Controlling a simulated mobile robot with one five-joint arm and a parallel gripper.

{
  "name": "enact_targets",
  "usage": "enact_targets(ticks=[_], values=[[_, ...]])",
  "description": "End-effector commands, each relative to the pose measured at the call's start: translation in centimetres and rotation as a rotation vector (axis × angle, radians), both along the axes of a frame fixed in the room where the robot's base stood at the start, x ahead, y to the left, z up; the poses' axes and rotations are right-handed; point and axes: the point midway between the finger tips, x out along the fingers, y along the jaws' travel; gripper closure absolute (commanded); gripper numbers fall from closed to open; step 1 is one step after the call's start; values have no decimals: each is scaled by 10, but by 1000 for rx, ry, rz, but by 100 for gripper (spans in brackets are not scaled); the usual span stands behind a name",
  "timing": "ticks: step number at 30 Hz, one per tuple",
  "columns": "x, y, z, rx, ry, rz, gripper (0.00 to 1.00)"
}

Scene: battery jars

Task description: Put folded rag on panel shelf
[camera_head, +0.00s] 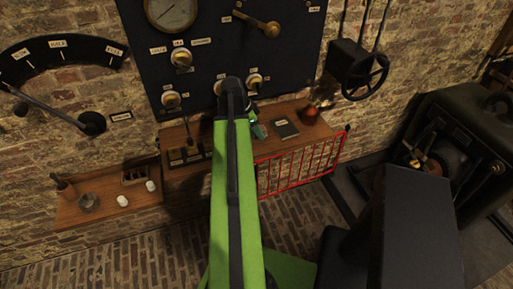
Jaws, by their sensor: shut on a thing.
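The panel shelf (287,146) is a wooden ledge below the black gauge panel. My green arm reaches up across the middle of the view, over this shelf. My gripper (252,116) is at its far end, mostly hidden behind the arm. It is shut on a small teal-grey thing that looks like the folded rag (259,130). The rag shows just right of the arm, over the shelf. I cannot tell whether it touches the wood.
A dark flat book (285,129) and a reddish round vessel (310,114) are on the shelf, right of the rag. A red rail (300,166) runs along its front. A lower left shelf (105,190) holds small white items. The panel (225,55) has protruding levers.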

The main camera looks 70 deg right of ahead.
Motion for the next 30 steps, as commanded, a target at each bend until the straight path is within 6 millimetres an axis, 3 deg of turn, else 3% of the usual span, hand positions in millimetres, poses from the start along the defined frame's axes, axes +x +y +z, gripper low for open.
enact_targets(ticks=[3, 10, 21, 22, 27, 30], values=[[0, 0, -3, 0, 0, 0, 96], [0, 0, -40, 0, 0, 0, 96], [0, 0, -40, 0, 0, 0, 96], [0, 0, -40, 0, 0, 0, 56], [0, 0, -38, 0, 0, 1, 35], [0, 0, -38, 0, 0, 1, 35]])
